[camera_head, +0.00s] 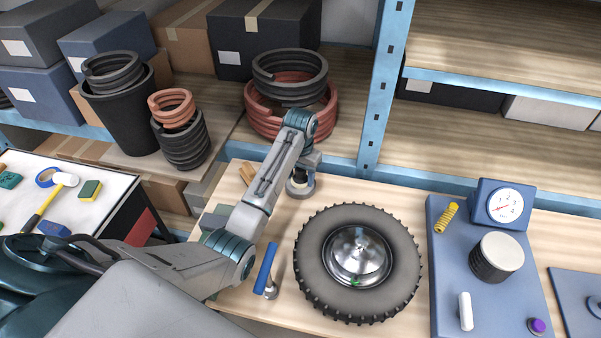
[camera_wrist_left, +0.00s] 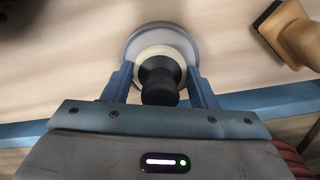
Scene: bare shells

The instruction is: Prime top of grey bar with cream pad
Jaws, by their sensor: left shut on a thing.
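My left gripper (camera_head: 302,168) is at the back of the wooden bench, pointing down. In the left wrist view its two blue fingers (camera_wrist_left: 161,85) are shut on the black knob of the cream pad (camera_wrist_left: 152,52). The pad's pale rim shows around the knob, above a round grey disc or dish (camera_wrist_left: 187,39). In the head view the cream pad (camera_head: 297,183) is small beneath the fingers, over the grey disc (camera_head: 304,192). I cannot tell whether the pad touches the disc. I cannot make out a grey bar for certain; my left arm covers part of the bench. My right gripper is not in view.
A wooden-handled brush (camera_wrist_left: 296,36) is near the gripper. A blue board (camera_head: 447,290) with a gauge stands right. A blue shelf post (camera_head: 376,110) rises behind.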

